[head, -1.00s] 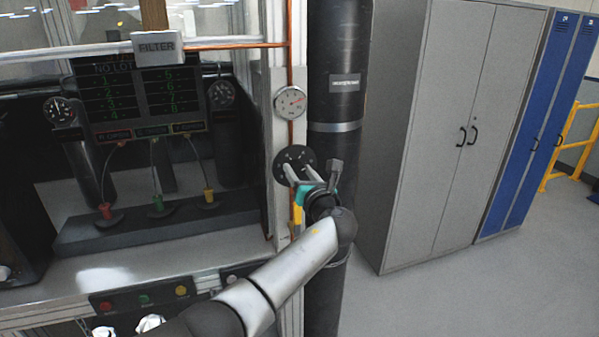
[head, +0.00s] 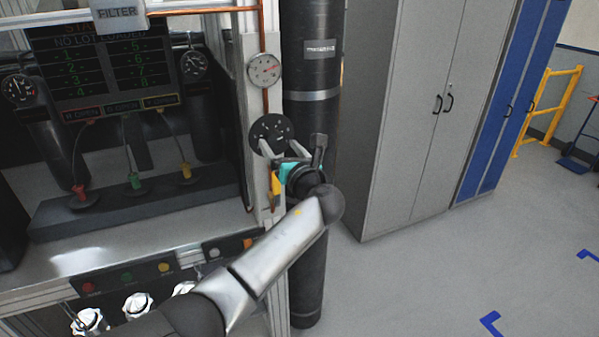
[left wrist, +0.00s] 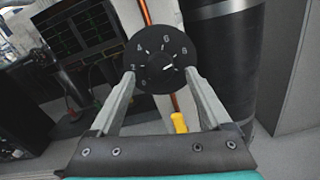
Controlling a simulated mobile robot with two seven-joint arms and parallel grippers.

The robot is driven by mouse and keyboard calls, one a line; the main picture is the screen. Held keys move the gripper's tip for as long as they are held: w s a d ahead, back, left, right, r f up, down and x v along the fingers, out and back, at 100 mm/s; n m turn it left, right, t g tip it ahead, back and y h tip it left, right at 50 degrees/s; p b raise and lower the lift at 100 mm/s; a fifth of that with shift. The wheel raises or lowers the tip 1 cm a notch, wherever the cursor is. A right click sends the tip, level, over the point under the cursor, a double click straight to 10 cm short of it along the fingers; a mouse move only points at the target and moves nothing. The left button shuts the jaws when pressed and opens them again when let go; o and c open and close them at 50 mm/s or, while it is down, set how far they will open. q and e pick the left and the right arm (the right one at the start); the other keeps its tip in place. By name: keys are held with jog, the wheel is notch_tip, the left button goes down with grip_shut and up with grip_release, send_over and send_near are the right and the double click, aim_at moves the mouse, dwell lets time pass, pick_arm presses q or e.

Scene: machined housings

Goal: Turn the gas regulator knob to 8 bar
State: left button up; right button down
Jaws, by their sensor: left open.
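The gas regulator knob (head: 270,133) is a round black dial with white marks on the aluminium post, below a round white-faced gauge (head: 264,70) with a small red mark. In the left wrist view the dial (left wrist: 152,50) faces me and shows digits including 4, 6 and 8. A short white line lies right of its middle; I cannot read the setting surely. My left gripper (head: 281,150) is open in front of the knob. In the left wrist view its fingers (left wrist: 160,76) stand apart at the dial's lower left and lower right; contact is unclear. My right gripper is out of view.
A thick dark vertical pipe (head: 313,65) stands right of the post. A yellow part (head: 275,188) sits just below the gripper. Grey cabinets (head: 400,130) stand farther right, with open floor (head: 430,270) before them. A workbench (head: 60,265) with buttons lies left.

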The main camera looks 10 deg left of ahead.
pick_arm(q)
jog(key=b+v, duration=0.1)
jog(key=v, duration=1)
jog(key=shift+s+d, duration=0.25)
jog(key=shift+s, duration=0.05)
notch_tip(320, 180, down, 27)
jog(key=s+a+n+g+h+b, duration=0.1)
jog(key=n+g+h+b, duration=0.25)
jog(key=b, duration=0.25)
jog(key=s+a+f+n+g+h+b, duration=0.1)
jog(key=s+f+n+g+h+b, duration=0.3)
jog(key=f, duration=0.8)
jog(key=s+a+f+n+y+b, duration=0.1)
jog(key=s+f, duration=0.5)
jog(key=f, duration=0.5)
jog(key=s+a+f+n+g+h+b, duration=0.1)
jog(key=s+a+f+n+g+b, duration=0.2)
jog(key=s+f+n, duration=0.7)
jog(key=s+a+f+n+g+h+b, duration=0.2)
jog(key=s+f+n+b, duration=0.6)
jog(key=s+f, duration=1.3)
jog(key=s+a+n+g, duration=0.1)
jog(key=s+n, duration=0.1)
jog(key=s, duration=0.6)
jog(key=shift+f+n, duration=0.25)
jog(key=shift+n, duration=0.1)
jog(key=shift+s+g+h, duration=0.1)
jog(key=shift+g+h, duration=0.15)
